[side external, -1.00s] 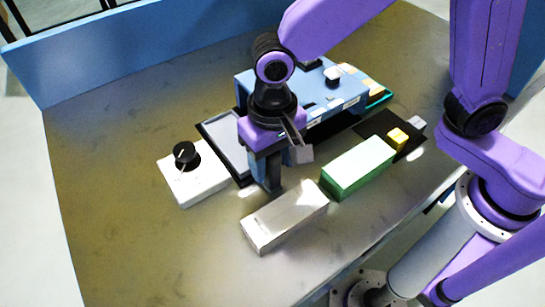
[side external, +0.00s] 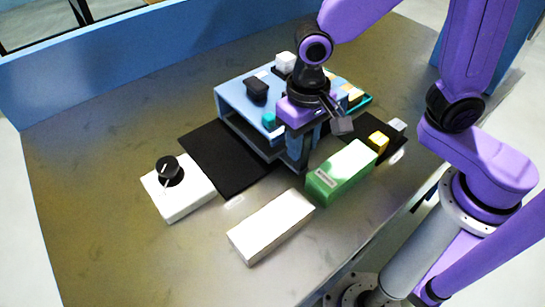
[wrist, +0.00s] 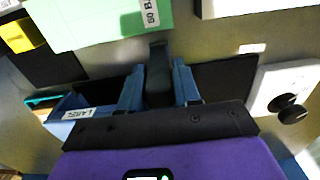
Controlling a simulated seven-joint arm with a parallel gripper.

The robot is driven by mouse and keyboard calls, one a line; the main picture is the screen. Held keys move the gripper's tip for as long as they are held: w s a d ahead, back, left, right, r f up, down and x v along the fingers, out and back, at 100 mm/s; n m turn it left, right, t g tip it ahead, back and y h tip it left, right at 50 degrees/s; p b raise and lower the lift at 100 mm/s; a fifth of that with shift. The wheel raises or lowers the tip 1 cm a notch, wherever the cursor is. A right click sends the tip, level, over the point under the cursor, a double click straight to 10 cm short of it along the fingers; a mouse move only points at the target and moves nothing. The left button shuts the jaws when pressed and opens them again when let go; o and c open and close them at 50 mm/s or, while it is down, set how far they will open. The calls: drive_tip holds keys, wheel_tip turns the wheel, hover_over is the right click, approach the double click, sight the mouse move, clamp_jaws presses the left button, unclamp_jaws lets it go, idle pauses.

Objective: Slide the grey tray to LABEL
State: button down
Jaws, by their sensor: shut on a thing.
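My gripper (side external: 297,163) is down at the front side of the blue raised housing (side external: 232,98). In the wrist view its two blue fingers (wrist: 158,92) are shut on a dark upright piece (wrist: 158,72), which looks like the grey tray's handle. The tray's body is mostly hidden under the housing and behind my gripper. A sign reading LABEL (wrist: 78,113) is on the housing's edge beside the fingers in the wrist view. The black mat (side external: 222,160) left of the housing is bare.
A white box with a black knob (side external: 178,190) stands at the left. A pale block (side external: 270,226) and a green block (side external: 340,172) stand in front of my gripper. A yellow block (side external: 378,141) sits on a dark pad at the right. Small items stand on the housing.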

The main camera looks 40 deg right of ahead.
drive_tip(key=d, duration=1.2)
drive_tip(key=shift+d, duration=0.35)
drive_tip(key=c, duration=1)
unclamp_jaws()
drive_tip(key=shift+d, duration=0.1)
drive_tip(key=shift+o, duration=0.6)
wheel_tip(320, 180, up, 18)
drive_tip(key=shift+f, duration=0.25)
